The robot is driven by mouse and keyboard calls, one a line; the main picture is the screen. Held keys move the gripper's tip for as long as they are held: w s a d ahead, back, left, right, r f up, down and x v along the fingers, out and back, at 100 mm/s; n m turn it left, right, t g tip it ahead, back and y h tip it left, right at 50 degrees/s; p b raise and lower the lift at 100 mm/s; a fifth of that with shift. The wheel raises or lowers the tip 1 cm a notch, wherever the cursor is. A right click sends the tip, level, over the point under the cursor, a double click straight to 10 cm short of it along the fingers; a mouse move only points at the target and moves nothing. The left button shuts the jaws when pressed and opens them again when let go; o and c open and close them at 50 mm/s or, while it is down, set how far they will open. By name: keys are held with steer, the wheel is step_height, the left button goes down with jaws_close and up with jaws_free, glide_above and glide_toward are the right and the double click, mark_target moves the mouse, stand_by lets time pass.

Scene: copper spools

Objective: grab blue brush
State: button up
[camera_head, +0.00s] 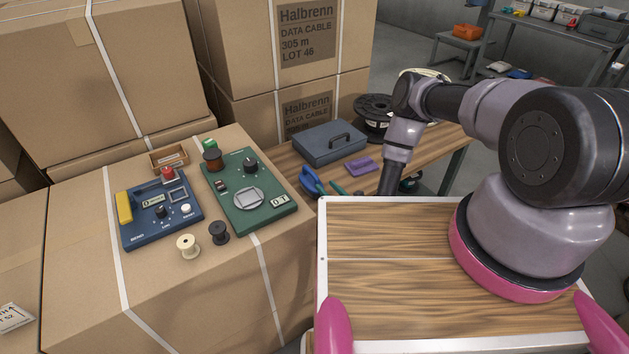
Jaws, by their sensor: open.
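A blue item (311,181) that looks like the blue brush lies on the wooden bench, just right of the big carton and in front of the grey-blue metal box. Its lower part is partly hidden by the carton and my tray edge, so its full shape is unclear. My gripper (388,182) points down over the bench, to the right of the blue item and apart from it. It is open; its fingertips are small and dark, and I cannot make out anything between them.
Green-handled tool (337,187) and purple item (362,164) lie between the blue item and my gripper. The metal box (328,143) and black spool (374,112) stand behind. Left, a carton (75,288) bears a blue device (160,211), a green device (249,191) and small spools.

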mark_target(314, 176)
steer(key=x, duration=0.4)
steer(key=shift+w+a+f, duration=0.1)
steer(key=shift+w+a, duration=0.05)
steer(key=shift+w, duration=0.2)
steer(key=shift+f+x, duration=0.2)
steer(key=shift+x, duration=2.7)
steer(key=shift+s+a, duration=0.1)
steer(key=shift+a, duration=0.05)
jaws_close()
